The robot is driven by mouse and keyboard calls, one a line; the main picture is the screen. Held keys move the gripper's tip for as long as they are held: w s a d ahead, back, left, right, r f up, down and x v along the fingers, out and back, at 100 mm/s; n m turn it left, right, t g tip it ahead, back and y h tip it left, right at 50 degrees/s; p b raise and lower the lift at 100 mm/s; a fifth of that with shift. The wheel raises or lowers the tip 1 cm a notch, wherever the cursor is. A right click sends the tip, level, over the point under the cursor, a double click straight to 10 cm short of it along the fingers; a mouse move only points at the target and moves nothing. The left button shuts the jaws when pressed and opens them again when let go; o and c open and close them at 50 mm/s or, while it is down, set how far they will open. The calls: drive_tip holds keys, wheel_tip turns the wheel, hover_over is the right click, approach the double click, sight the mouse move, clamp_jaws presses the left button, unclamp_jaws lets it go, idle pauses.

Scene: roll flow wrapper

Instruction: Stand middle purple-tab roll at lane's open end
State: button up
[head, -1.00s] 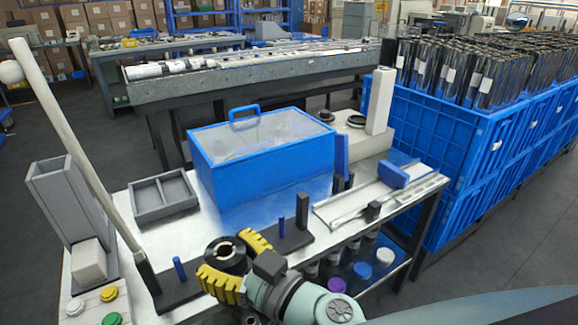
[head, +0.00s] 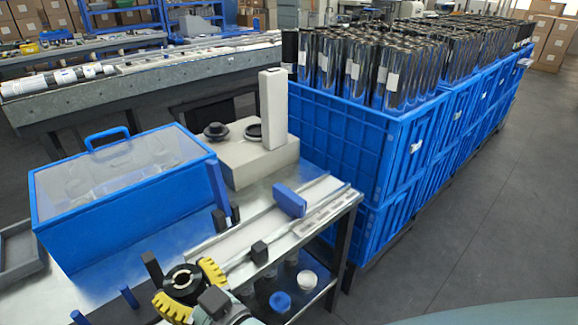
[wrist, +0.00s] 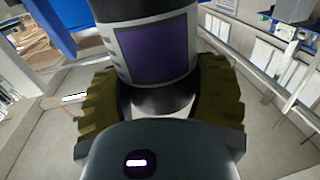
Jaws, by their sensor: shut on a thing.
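My gripper (head: 190,288) has yellow ribbed fingers shut around a dark roll (head: 186,279), whose round top and hollow core show in the head view. In the wrist view the held roll (wrist: 155,50) is upright between the fingers (wrist: 158,85), with a purple patch on a white band. The lane (head: 228,243) is a pale channel with rails along the table's right part, beyond the gripper. A blue block (head: 289,200) sits across its far part. The roll is on the near-left side of the lane; its bottom is hidden in the head view.
A black upright (head: 152,268) and a blue peg (head: 129,298) stand just left of the roll. A small black block (head: 259,252) is beside the lane. A blue clear-lidded box (head: 125,200) and a beige machine (head: 250,155) stand behind. Blue crates (head: 350,150) border the table's right.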

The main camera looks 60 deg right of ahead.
drive_tip(key=shift+w+d+f+b, duration=0.45)
drive_tip(key=shift+w+d+f, duration=0.4)
drive_tip(key=shift+w+d, duration=1)
drive_tip(key=shift+w+d+f+b, duration=0.4)
drive_tip(key=shift+w+d+f, duration=0.4)
drive_tip(key=shift+w+d, duration=1.1)
drive_tip(key=shift+w+d+f+b, duration=0.45)
drive_tip(key=shift+w+d+f, duration=0.6)
drive_tip(key=shift+d, duration=1.35)
drive_tip(key=shift+w+r, duration=0.1)
drive_tip(key=shift+w, duration=0.1)
drive_tip(key=o, duration=1.3)
